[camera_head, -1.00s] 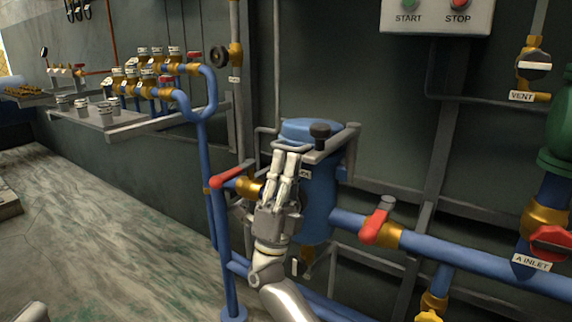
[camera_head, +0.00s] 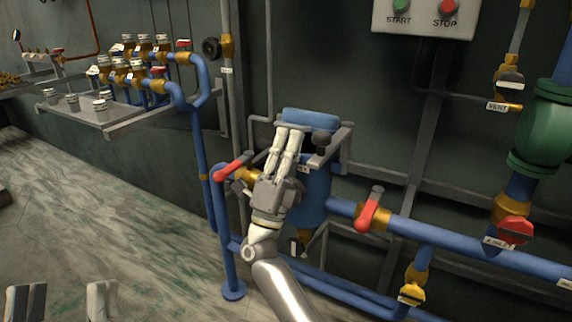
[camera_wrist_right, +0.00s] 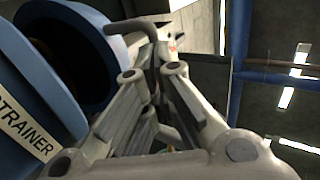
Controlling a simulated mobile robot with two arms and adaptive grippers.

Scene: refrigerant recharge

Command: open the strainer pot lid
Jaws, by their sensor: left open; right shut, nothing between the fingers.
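The blue strainer pot (camera_head: 315,192) stands against the dark wall in the head view. Its blue lid (camera_head: 310,118) is tilted up at the back, with a dark gap below it. In the right wrist view the pot (camera_wrist_right: 25,85) carries a STRAINER label, and a dark round opening shows beside it. My right gripper (camera_head: 288,134) is shut and empty at the pot's front, its fingertips close to the lid's lower edge. Its fingers hide part of the rim; contact is unclear. My left gripper (camera_head: 65,292) is open and empty at the lower left, partly cut off.
A grey bracket with a dark knob (camera_head: 322,139) is at the pot's right. Red-handled valves (camera_head: 232,167) and (camera_head: 371,208) flank the pot on blue pipes. A shelf with small jars (camera_head: 110,118) is at the left. The floor at left is clear.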

